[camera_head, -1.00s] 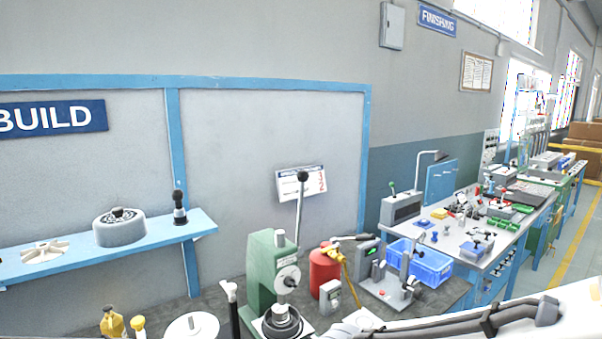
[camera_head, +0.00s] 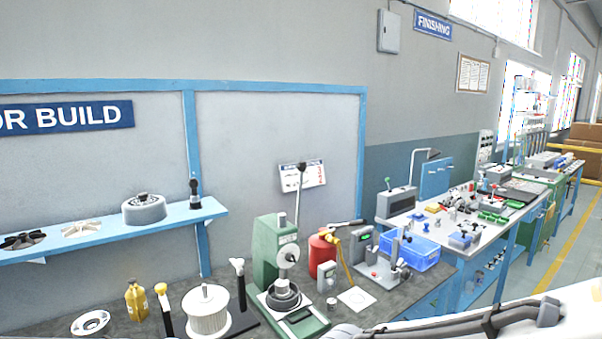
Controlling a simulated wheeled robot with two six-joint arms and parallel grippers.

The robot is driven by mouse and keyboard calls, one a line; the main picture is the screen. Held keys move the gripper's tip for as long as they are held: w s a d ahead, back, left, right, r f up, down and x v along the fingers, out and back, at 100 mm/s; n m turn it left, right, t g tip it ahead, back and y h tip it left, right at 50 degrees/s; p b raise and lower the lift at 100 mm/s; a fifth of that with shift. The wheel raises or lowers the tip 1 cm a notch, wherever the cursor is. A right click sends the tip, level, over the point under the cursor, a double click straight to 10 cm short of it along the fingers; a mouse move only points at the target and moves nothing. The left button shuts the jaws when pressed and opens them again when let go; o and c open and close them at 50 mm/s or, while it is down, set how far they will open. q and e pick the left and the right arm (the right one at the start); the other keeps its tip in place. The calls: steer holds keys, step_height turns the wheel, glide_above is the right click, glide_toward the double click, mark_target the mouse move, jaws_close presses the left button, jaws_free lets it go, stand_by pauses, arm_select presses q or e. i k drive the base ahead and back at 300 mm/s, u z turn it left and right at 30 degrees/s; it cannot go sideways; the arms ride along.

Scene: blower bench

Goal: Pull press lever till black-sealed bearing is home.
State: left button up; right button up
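A green arbor press (camera_head: 268,245) stands on the dark bench, with its base toward the bench's front edge. Its press lever (camera_head: 299,195) points almost straight up and ends in a black knob. A dark round part (camera_head: 284,294) sits on the press base under the ram. I cannot make out a black-sealed bearing in it at this size. A grey and black arm link of mine crosses the lower right. Neither gripper's fingers show in the view.
A blue crate (camera_head: 412,252) lies farther right.

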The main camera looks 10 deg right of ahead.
mark_target(301, 166)
steer(key=z, duration=0.25)
steer(key=i, duration=0.9)
steer(key=u, duration=0.4)
